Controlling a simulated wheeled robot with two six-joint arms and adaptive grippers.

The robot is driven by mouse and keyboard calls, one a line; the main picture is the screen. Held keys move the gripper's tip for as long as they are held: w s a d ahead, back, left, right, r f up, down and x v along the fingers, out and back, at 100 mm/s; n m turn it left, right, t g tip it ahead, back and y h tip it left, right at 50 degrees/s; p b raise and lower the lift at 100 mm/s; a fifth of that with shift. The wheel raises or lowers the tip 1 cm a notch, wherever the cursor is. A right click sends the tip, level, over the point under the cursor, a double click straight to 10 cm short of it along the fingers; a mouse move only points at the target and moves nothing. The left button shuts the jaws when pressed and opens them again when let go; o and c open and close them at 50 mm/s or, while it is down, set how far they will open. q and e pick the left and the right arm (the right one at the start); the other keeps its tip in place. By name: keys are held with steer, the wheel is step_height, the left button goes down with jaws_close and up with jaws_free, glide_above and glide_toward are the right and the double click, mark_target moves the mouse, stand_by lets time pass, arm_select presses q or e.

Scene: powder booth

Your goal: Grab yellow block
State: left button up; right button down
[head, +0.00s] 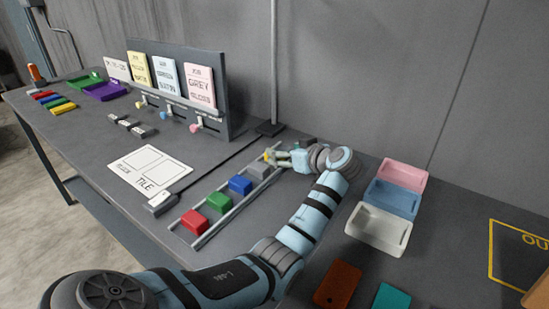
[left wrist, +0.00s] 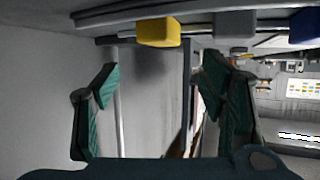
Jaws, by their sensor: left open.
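The yellow block (left wrist: 158,32) shows near the top of the left wrist view, between and beyond the fingertips of my left gripper (left wrist: 160,76). The gripper is open, with its two green-padded fingers apart and nothing between them. In the head view my left gripper (head: 277,157) is at the far end of the rail (head: 212,233), just past the grey block (head: 259,170). There only a small yellow patch (head: 267,155) shows beside the fingers; the rest is hidden. I cannot tell whether the fingers touch the block. My right gripper is not in view.
Blue (head: 240,185), green (head: 219,201) and red (head: 194,222) blocks sit along the same rail. Pink (head: 403,173), blue (head: 391,198) and white (head: 378,230) trays stand right of my arm. A card panel (head: 226,115) and a white tile sheet (head: 150,168) are left of the rail.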

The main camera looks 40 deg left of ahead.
arm_select(q)
steer(key=x, duration=0.4)
steer(key=f+x, duration=0.1)
steer(key=shift+w+a+f+b, duration=0.1)
steer(key=shift+f+b, duration=0.15)
steer(key=shift+b, duration=0.1)
steer(key=shift+r, duration=0.1)
steer(key=c, duration=1.5)
